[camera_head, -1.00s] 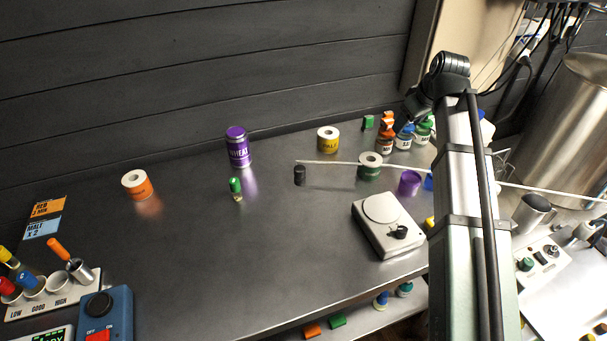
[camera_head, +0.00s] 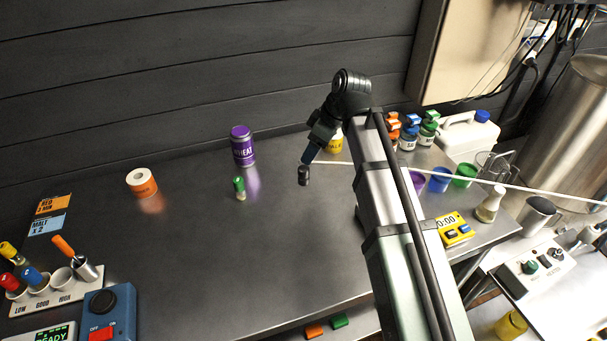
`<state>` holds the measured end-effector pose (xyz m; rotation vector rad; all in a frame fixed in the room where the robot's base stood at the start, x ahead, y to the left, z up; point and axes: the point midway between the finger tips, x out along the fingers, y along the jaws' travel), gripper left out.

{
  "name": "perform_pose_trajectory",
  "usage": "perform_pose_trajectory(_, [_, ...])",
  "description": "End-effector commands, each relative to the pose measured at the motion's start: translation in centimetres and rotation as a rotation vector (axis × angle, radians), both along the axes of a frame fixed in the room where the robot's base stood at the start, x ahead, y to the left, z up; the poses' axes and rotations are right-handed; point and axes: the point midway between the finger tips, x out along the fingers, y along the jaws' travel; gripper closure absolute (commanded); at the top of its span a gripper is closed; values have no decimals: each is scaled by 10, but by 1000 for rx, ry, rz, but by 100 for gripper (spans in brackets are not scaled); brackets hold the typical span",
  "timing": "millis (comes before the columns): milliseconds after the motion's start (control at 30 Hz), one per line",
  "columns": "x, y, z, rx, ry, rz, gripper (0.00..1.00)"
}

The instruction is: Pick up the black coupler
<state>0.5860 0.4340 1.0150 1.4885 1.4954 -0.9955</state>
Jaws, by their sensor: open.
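The black coupler (camera_head: 303,177) is a small dark cylinder standing upright on the grey metal table, right of the purple can. My gripper (camera_head: 308,160) points down just above it, with its dark blue tip at or very near the coupler's top. I cannot tell whether they touch. The jaws are open, and the gap between them is too small to make out from this side. Nothing shows held.
A purple can (camera_head: 242,147) and a small green-capped vial (camera_head: 239,188) stand to the left. A thin pale rod (camera_head: 455,180) runs rightward from near the coupler. My arm hides the scale. The table's left middle is clear.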

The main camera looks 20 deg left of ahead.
Motion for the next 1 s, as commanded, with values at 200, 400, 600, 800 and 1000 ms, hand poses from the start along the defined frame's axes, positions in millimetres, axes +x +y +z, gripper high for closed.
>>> perform_pose_trajectory(200, [0,12,-31,-1,0,-1,35])
perform_pose_trajectory(400, [0,19,-46,-1,-1,-1,35])
perform_pose_trajectory(600, [0,21,-51,0,-1,-2,35])
perform_pose_trajectory(800, [-3,26,-67,-2,1,-2,35])
perform_pose_trajectory(1000, [-4,36,-89,-1,0,-2,35])
